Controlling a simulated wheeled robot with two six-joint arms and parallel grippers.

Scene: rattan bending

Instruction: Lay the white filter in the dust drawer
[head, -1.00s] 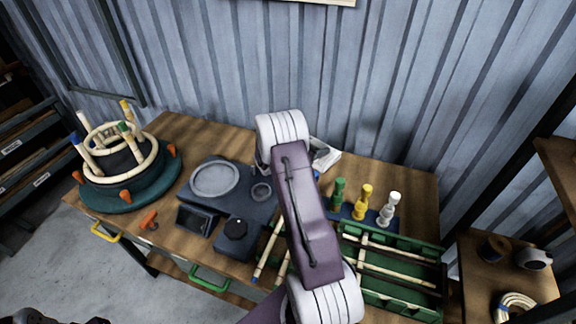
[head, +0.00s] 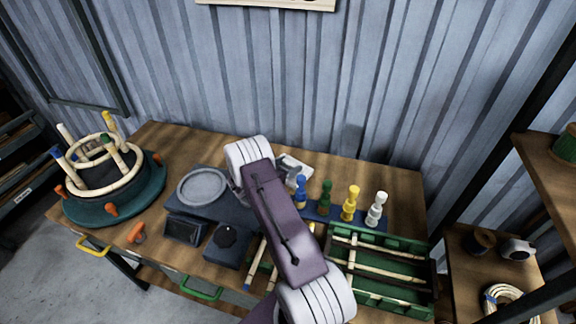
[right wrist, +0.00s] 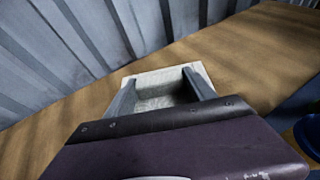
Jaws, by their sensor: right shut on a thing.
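The white filter (right wrist: 165,78) is a flat, pale, square piece between the fingers of my right gripper (right wrist: 160,82), which is shut on it. In the head view the filter (head: 296,164) shows partly beside my right gripper (head: 284,172), at the back of the bench to the right of the dark grey machine (head: 238,215). My right arm hides part of that machine. A dark, square-fronted box (head: 184,230) sits at the machine's front left; I cannot tell whether it is the dust drawer. My left gripper is not in view.
Blue, green, yellow and white pegs (head: 350,204) stand on a blue base right of my arm. A green tray (head: 432,262) of rods lies in front. A ringed rattan frame on a teal turntable (head: 150,190) stands left. The corrugated wall (head: 400,90) is close behind.

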